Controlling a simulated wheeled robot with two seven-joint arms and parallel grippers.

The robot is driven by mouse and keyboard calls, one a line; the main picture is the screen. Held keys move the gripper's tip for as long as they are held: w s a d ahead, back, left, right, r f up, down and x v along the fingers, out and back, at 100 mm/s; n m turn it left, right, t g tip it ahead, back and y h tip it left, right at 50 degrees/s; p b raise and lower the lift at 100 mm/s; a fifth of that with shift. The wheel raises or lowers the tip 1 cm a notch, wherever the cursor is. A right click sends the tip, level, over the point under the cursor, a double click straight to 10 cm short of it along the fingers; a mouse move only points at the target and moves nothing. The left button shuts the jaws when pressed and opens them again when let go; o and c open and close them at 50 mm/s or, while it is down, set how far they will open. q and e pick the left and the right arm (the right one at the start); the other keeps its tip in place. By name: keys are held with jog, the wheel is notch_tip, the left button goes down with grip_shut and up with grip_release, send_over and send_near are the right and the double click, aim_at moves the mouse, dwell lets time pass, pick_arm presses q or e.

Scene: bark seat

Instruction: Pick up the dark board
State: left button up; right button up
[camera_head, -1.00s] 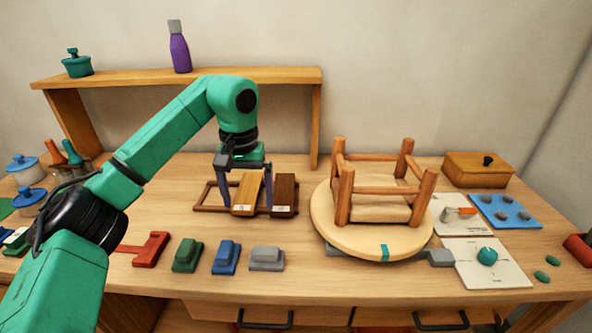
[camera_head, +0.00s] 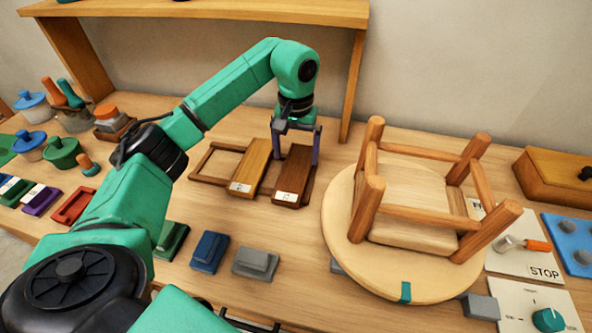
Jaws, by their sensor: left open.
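The dark board (camera_head: 295,172) lies on the right side of a low brown wooden rack (camera_head: 208,163), with a pale label at its near end. A lighter board (camera_head: 252,170) lies beside it on the left, also labelled. My left gripper (camera_head: 296,160) points down at the far part of the dark board, open. One finger shows on the board's left side, near the gap between the boards, and the other on its right side. I cannot tell whether the fingers touch it. My right gripper is not in view.
An upturned stool frame (camera_head: 370,208) stands on a round turntable (camera_head: 345,258) to the right. A shelf (camera_head: 225,10) rises behind my arm. Blue (camera_head: 209,251) and grey (camera_head: 256,263) blocks lie in front. Some table is clear between rack and turntable.

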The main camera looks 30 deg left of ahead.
aim_at(295, 169)
pick_arm(q)
notch_tip(295, 169, down, 4)
jog(key=shift+w+a+f+p, duration=0.1)
jog(key=shift+a+f+p, duration=0.1)
jog(key=shift+p, duration=0.65)
jog(key=shift+f, duration=0.5)
jog(key=c, duration=1.3)
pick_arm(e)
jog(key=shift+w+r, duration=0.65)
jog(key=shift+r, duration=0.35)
pick_arm(q)
jog(key=shift+w+r, duration=0.1)
